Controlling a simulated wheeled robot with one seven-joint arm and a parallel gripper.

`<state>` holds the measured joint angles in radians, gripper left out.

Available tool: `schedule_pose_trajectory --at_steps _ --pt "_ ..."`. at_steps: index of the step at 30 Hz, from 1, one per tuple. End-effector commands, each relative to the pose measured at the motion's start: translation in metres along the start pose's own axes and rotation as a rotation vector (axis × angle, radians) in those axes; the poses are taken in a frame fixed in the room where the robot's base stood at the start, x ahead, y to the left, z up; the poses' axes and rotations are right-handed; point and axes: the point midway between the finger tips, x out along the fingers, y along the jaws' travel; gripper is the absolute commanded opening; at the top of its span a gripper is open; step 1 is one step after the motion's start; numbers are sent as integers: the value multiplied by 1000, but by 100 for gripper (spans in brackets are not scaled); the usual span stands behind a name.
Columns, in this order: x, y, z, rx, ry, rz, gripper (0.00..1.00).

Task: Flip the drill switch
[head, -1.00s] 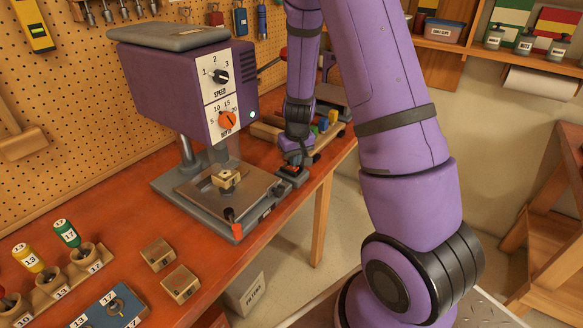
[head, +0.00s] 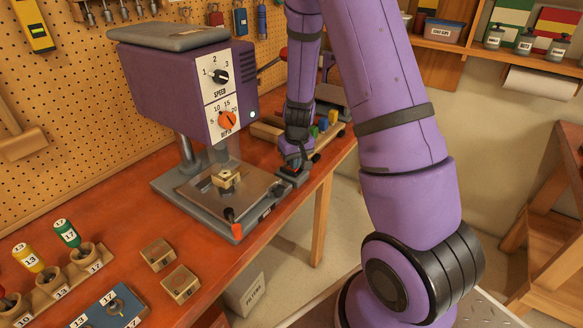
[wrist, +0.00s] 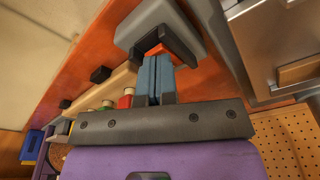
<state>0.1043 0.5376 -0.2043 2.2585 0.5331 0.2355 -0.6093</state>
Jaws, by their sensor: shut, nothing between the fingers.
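The drill press (head: 175,85) is a purple machine with speed and depth dials, standing on the workbench. A small grey switch box (head: 287,178) sits beside the right edge of its base. In the wrist view the switch box (wrist: 170,20) shows at the top, with a red-orange rocker (wrist: 155,49) in a dark frame. My gripper (head: 295,164) is shut and empty, right over the switch box. In the wrist view my gripper's blue-grey fingertips (wrist: 155,62) are at the rocker; I cannot tell whether they touch. The rocker is mostly hidden by the fingers in the head view.
A brass-coloured block (head: 227,179) sits on the drill table. A wooden rack with coloured pieces (head: 325,122) stands close behind my gripper. The bench edge runs close to the right.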

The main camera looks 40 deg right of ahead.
Motion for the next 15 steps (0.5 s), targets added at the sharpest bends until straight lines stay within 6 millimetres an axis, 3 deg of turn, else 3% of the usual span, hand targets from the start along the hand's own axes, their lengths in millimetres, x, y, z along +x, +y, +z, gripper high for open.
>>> schedule_pose_trajectory --at_steps 15 --pt "-31 -1 -5 -2 1 0 0"
